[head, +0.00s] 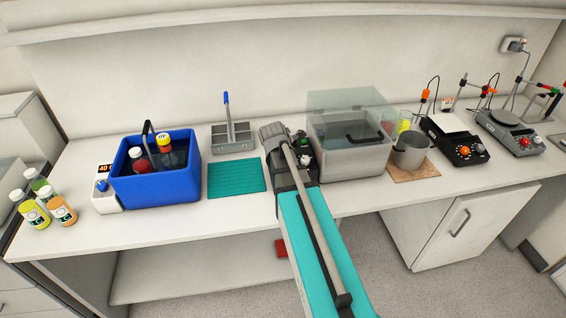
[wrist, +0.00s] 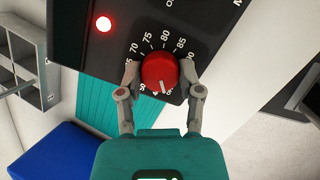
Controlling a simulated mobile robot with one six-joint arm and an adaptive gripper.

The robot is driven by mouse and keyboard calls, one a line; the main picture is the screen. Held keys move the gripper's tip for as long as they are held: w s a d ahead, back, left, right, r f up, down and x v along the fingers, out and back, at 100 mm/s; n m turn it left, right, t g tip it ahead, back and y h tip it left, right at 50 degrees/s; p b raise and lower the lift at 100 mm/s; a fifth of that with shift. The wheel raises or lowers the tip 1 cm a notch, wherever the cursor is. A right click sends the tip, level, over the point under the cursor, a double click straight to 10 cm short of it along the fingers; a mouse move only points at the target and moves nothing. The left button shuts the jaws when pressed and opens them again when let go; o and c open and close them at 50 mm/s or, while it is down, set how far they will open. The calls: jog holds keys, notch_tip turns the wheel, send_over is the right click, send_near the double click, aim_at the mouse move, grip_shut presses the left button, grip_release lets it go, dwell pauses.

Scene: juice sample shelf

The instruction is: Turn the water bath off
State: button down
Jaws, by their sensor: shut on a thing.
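The clear-lidded grey bath (head: 365,160) stands right of my arm in the head view. In the wrist view, a black control panel (wrist: 95,50) carries a round red knob (wrist: 160,66) ringed by a printed number scale. The white mark on the knob points down, toward my gripper's body. A red lamp (wrist: 104,24) on the panel is lit. My gripper (wrist: 161,78) has one finger on each side of the knob and is shut on it. In the head view my arm hides the knob and fingertips.
Left of my arm are a teal mat (head: 236,177), a grey rack (head: 233,142) and a blue tub (head: 160,190) with bottles in it. A metal pot (head: 410,152) stands right of the bath. Several bottles (head: 62,211) stand at the left end.

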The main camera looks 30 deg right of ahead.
jog(key=shift+s+f+n, duration=0.1)
jog(key=shift+s+n, duration=0.05)
jog(key=shift+n, duration=0.55)
jog(key=shift+c, duration=1.3)
grip_release()
